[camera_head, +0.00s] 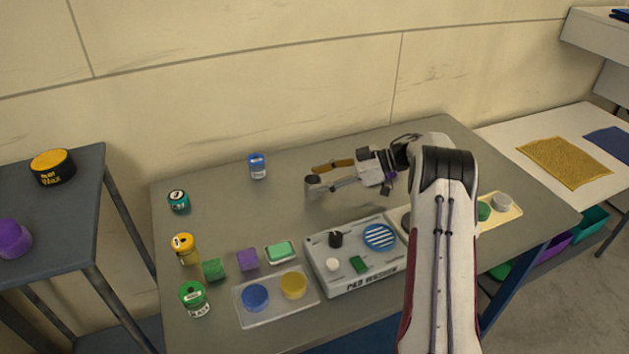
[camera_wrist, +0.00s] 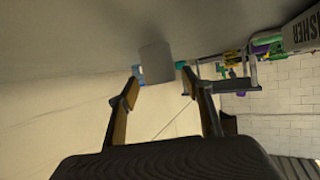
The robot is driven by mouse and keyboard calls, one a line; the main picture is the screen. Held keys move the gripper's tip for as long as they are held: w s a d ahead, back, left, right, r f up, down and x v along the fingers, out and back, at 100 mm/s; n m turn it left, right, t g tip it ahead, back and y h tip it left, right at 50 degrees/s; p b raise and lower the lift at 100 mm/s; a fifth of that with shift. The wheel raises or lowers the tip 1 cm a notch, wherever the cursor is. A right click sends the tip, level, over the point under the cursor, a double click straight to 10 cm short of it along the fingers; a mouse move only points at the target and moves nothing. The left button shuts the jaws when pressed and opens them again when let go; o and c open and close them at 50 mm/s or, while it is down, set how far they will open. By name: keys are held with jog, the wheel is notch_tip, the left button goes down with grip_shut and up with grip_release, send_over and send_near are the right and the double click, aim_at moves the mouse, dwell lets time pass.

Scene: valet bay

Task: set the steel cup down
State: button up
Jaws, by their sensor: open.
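The steel cup (camera_head: 312,189) is a small grey cylinder at the back middle of the grey table (camera_head: 225,210), and it looks upright. In the wrist view the cup (camera_wrist: 156,64) shows between and just beyond my fingertips, with the picture turned over and the tabletop along its upper edge. My gripper (camera_head: 325,185) reaches in from the right, low over the table. Its fingers (camera_wrist: 160,76) are open on either side of the cup's near end. I cannot tell whether either finger touches it. The cup's base appears to meet the tabletop, but the contact is not clear.
A blue can (camera_head: 257,166) stands to the left. The grey pad washer (camera_head: 352,280) is in front, beside a clear tray (camera_head: 262,312) with blue and yellow discs. Table around the cup is bare.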

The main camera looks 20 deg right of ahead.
jog(key=v, duration=0.9)
jog(key=shift+s+d+r, duration=0.1)
jog(key=shift+d+r, duration=0.1)
jog(key=shift+d, duration=0.05)
